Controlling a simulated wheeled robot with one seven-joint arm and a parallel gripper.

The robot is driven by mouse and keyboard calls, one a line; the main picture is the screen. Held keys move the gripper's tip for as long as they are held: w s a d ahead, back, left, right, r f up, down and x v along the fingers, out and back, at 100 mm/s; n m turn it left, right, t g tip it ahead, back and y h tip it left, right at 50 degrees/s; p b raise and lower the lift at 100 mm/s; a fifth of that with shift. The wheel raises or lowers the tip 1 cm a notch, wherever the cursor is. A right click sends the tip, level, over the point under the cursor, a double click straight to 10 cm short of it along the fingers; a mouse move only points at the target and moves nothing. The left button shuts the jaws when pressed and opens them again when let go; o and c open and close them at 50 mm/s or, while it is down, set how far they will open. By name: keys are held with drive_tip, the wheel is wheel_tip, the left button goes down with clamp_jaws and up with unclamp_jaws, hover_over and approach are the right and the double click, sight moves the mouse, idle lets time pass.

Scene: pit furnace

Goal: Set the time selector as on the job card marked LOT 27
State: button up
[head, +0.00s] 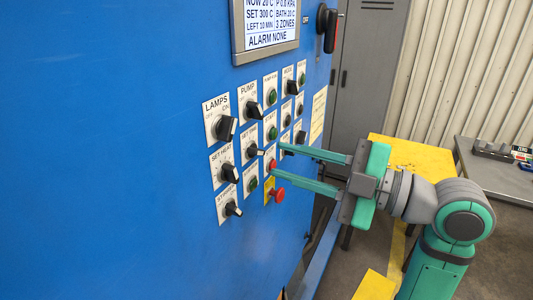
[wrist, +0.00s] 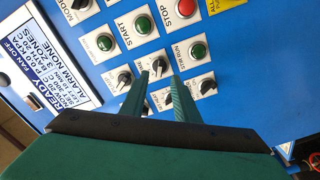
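The control panel carries black rotary selectors on white plates. One plate reads SET HEAT, with its knob (head: 230,173). No card marked LOT 27 is readable.
A display (head: 268,25) sits above the controls. A red mushroom button (head: 277,194) sticks out low on the panel. A pale sheet (head: 318,113) with unreadable text is at the panel's right. A yellow table (head: 400,150) and a grey bench (head: 500,175) stand at right.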

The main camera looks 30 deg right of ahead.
sight(261, 153)
drive_tip(key=shift+x, duration=2.55)
drive_tip(key=shift+c, duration=0.7)
clamp_jaws()
